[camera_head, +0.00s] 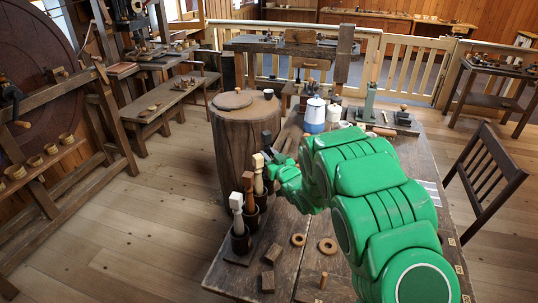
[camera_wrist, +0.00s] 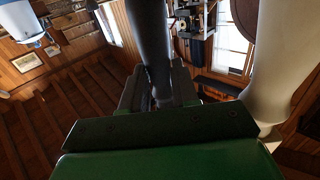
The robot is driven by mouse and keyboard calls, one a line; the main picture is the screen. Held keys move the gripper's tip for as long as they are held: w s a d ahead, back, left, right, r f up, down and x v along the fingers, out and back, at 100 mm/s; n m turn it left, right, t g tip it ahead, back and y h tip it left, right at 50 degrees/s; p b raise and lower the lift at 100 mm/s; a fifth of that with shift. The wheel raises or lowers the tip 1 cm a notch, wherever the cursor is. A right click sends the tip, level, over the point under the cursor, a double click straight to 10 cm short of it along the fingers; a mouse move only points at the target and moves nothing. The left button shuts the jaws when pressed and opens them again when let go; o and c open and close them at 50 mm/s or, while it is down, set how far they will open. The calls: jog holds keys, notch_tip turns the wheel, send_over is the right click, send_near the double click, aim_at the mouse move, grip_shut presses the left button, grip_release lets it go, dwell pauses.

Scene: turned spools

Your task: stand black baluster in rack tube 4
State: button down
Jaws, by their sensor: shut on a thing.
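The black baluster (camera_head: 266,138) is upright in my gripper (camera_head: 272,160), above the far end of the rack. In the wrist view the black baluster (camera_wrist: 150,38) rises between the two dark fingers (camera_wrist: 152,92), which are closed on it. The dark rack (camera_head: 238,259) stands along the left edge of the bench. Its tubes hold a white baluster (camera_head: 237,212), a reddish-brown baluster (camera_head: 249,190) and a cream baluster (camera_head: 259,174). A pale baluster (camera_wrist: 280,65) is close on the right in the wrist view. I cannot make out the far tube or the black baluster's lower end.
The bench (camera_head: 225,277) holds wooden rings (camera_head: 327,246), small blocks (camera_head: 267,281) and a peg (camera_head: 323,280) in front. A blue-and-white pot (camera_head: 315,117) stands behind my gripper. A big stump (camera_head: 232,150) is just left of the bench, and a chair (camera_head: 486,170) is on the right.

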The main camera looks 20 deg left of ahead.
jog(key=c, duration=0.8)
grip_release()
jog(key=shift+s, duration=0.1)
jog(key=shift+v, duration=3.85)
